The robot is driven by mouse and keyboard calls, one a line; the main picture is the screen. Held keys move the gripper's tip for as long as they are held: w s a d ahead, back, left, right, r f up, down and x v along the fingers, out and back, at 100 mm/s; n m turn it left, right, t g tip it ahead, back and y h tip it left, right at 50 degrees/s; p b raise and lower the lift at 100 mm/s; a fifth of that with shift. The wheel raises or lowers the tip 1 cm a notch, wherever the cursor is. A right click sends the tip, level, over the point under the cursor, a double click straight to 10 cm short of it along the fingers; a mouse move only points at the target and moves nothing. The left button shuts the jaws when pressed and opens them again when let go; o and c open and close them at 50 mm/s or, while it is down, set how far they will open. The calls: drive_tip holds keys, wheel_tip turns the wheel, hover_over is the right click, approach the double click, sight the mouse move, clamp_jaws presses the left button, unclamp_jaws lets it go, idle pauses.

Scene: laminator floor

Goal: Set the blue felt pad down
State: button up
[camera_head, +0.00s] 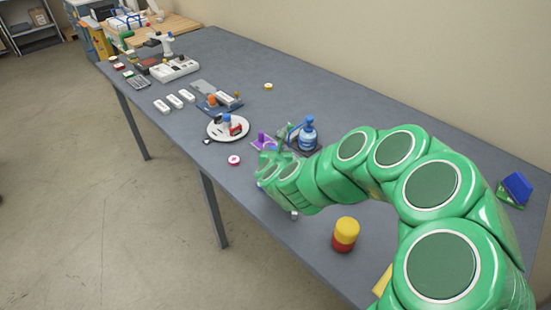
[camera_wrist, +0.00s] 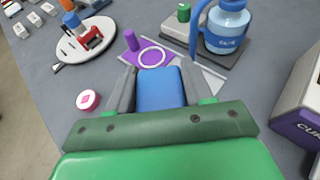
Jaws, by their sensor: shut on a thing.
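In the wrist view my gripper (camera_wrist: 157,76) is shut on the blue felt pad (camera_wrist: 160,90), a flat blue piece held between the two grey fingers. Just beyond the fingertips lies a purple piece with an upright post (camera_wrist: 131,41) and a white ring (camera_wrist: 152,57). I cannot tell whether the pad touches the surface under it. In the head view my gripper (camera_head: 272,150) is over the table, left of the blue jug (camera_head: 308,134), and the pad is hidden there.
A white round plate (camera_head: 216,129) with small items stands on the grey table (camera_head: 330,110). A pink-and-white tin (camera_wrist: 88,100) lies left of the gripper. A white-and-purple box (camera_wrist: 304,105) is close on the right. A yellow-and-red cylinder (camera_head: 345,235) stands nearer me.

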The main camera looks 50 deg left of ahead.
drive_tip(key=shift+w+a+f, duration=0.35)
drive_tip(key=shift+a+f, duration=0.1)
drive_tip(key=shift+f, duration=1.75)
drive_tip(key=shift+f, duration=0.1)
drive_tip(key=o, duration=1)
drive_tip(key=shift+o, duration=0.2)
drive_tip(key=shift+s+r, duration=0.1)
drive_tip(key=shift+r, duration=0.1)
drive_tip(key=shift+v, duration=5.9)
